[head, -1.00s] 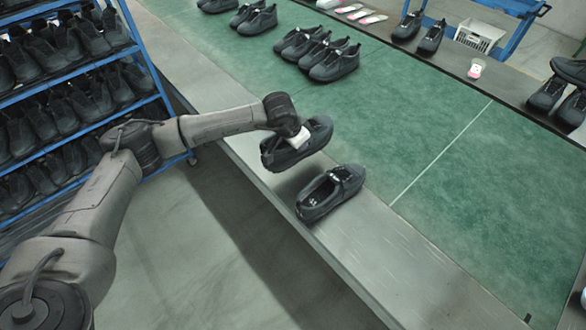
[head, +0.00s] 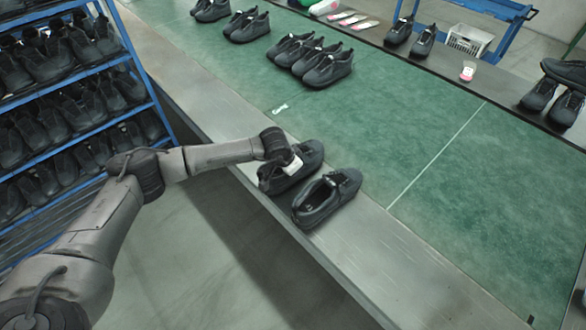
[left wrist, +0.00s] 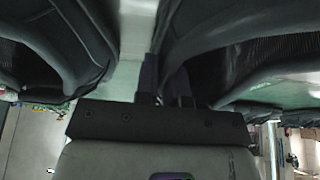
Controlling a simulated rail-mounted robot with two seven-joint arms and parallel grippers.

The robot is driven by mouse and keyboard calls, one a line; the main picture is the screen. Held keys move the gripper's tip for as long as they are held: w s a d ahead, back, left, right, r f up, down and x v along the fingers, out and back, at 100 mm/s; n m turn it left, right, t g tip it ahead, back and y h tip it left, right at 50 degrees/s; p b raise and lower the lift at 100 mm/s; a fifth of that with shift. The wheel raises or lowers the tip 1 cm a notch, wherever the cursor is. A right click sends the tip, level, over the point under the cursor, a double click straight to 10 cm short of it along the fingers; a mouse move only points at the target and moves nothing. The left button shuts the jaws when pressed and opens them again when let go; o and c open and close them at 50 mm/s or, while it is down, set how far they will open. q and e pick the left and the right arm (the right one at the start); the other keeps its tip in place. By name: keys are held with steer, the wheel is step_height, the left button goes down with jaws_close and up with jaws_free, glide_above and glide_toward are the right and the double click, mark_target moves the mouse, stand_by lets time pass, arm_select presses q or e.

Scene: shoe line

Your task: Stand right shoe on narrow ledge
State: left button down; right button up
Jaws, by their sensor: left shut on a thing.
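The right shoe (head: 306,156), a dark slip-on, is upright on or just above the narrow ledge (head: 388,252), its toe toward the upper right. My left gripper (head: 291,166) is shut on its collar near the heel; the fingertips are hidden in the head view. A matching shoe (head: 328,197) stands on the ledge beside it, to the lower right, with a small gap. In the left wrist view, my left gripper (left wrist: 165,98) pinches the collar of the held shoe (left wrist: 240,50), and the other shoe (left wrist: 60,45) shows at left. My right gripper is not in view.
The green belt (head: 440,180) lies beyond the ledge, with several dark shoes (head: 323,66) at the back. A blue rack (head: 75,90) full of shoes stands at left. The ledge is clear to the lower right.

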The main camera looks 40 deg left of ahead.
arm_select(q)
steer(key=shift+w, duration=0.1)
steer(key=shift+f, duration=0.1)
steer(key=c, duration=1.2)
jaws_free()
